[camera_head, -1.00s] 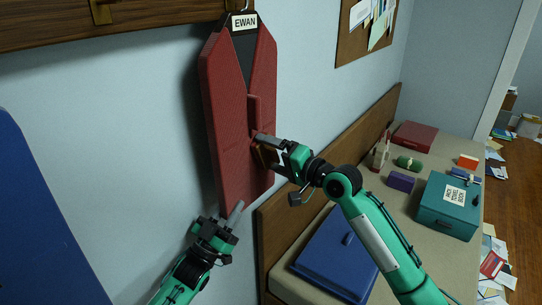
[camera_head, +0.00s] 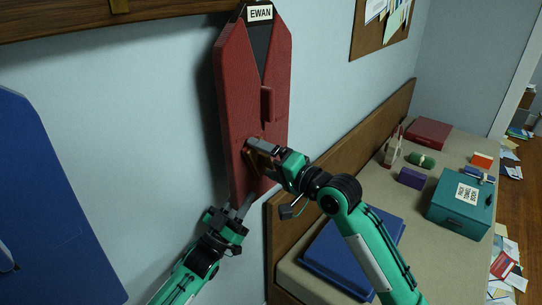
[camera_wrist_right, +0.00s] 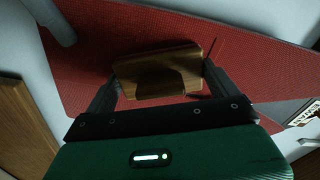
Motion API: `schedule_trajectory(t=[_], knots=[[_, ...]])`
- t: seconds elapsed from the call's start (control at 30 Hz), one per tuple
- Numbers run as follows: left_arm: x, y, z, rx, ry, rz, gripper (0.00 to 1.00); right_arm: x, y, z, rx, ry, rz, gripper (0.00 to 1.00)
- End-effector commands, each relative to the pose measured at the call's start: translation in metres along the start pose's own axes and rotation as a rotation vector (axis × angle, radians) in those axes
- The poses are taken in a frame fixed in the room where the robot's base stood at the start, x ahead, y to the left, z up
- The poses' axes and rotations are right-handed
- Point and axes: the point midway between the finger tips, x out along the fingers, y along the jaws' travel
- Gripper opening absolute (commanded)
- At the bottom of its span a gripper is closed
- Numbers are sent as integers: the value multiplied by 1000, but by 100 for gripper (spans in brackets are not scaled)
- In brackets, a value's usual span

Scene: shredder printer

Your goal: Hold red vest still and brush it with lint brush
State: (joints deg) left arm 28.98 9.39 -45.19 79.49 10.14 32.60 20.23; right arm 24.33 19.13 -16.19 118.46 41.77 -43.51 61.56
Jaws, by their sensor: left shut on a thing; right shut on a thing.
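The red vest (camera_head: 240,100) hangs on the wall under a tag reading EWAN; it also fills much of the right wrist view (camera_wrist_right: 100,45). My right gripper (camera_head: 256,149) is shut on the wooden lint brush (camera_wrist_right: 157,72), which lies at the vest's lower front, below the pocket. Whether the brush's face touches the cloth is hidden. My left gripper (camera_head: 243,206) is shut on the vest's bottom end; its fingertips are partly hidden there.
A blue garment (camera_head: 50,210) hangs at the left. A bench (camera_head: 400,225) at the right bears a blue case (camera_head: 345,255), a teal box (camera_head: 460,210), a purple block (camera_head: 411,178) and a dark red box (camera_head: 429,132). A wood rail (camera_head: 160,15) crosses the wall above.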

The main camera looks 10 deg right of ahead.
Motion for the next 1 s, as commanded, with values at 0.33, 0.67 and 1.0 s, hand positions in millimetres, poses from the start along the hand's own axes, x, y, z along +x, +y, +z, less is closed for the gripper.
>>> schedule_trajectory(t=[0.33,0.67,1.0], knots=[[0,0,0,3,0,1,0,0,-2,3,-1,1,0,72],[0,0,0,3,0,0,0,-25,-2,3,-2,2,0,72],[0,0,0,3,-1,0,0,-58,-1,3,-2,2,1,72]])
